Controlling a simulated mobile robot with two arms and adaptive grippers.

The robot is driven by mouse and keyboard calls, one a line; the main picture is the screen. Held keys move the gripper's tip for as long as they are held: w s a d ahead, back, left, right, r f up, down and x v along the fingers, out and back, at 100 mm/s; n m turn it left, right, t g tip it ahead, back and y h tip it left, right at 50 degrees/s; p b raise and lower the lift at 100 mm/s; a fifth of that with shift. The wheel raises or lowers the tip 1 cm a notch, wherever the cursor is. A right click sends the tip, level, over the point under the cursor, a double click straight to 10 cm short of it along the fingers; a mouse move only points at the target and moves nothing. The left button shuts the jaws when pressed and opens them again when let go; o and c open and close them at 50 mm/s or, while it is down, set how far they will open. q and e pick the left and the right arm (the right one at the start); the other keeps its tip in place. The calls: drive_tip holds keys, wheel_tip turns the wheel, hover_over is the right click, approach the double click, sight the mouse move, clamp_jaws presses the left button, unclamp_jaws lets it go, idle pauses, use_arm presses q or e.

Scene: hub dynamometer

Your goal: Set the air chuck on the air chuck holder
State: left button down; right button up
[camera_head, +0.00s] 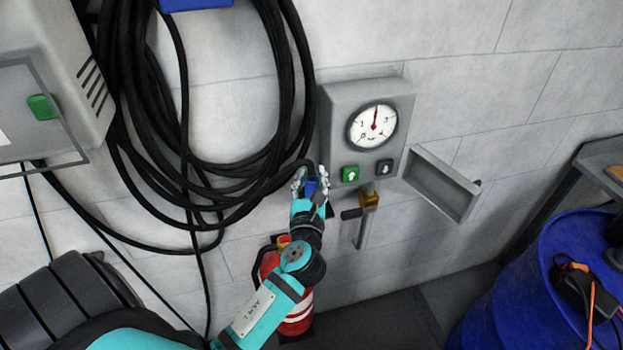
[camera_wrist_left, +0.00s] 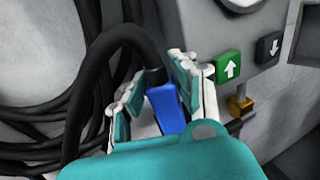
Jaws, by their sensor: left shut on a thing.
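The air chuck (camera_wrist_left: 166,108) shows as a blue body on the end of a thick black hose (camera_wrist_left: 110,45). My left gripper (camera_head: 311,184) is shut on it, with one finger on each side, as the left wrist view (camera_wrist_left: 158,95) shows. In the head view the blue of the chuck (camera_head: 311,189) is mostly hidden by the fingers. The gripper is just left of the grey gauge box, near its lower left corner. A shallow grey open-fronted tray (camera_head: 441,185) sits on the wall right of the gauge box; I cannot tell for certain that it is the air chuck holder.
The gauge box (camera_head: 334,125) has a dial (camera_head: 372,127), a green up button (camera_head: 350,174) and a dark down button (camera_head: 384,167). A brass fitting (camera_head: 370,197) hangs below. Coiled black hose (camera_head: 140,120) fills the left wall. A red extinguisher (camera_head: 298,322) and blue drum (camera_head: 520,290) stand lower.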

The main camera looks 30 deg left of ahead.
sight(311, 188)
use_arm(q)
drive_tip(key=shift+f+b, duration=0.3)
drive_tip(key=shift+f, duration=0.3)
idle(0.6)
drive_tip(key=c, duration=1.3)
unclamp_jaws()
drive_tip(key=shift+c, duration=0.2)
drive_tip(key=shift+s, duration=0.1)
drive_tip(key=shift+v, duration=5.45)
drive_tip(key=shift+d, duration=0.1)
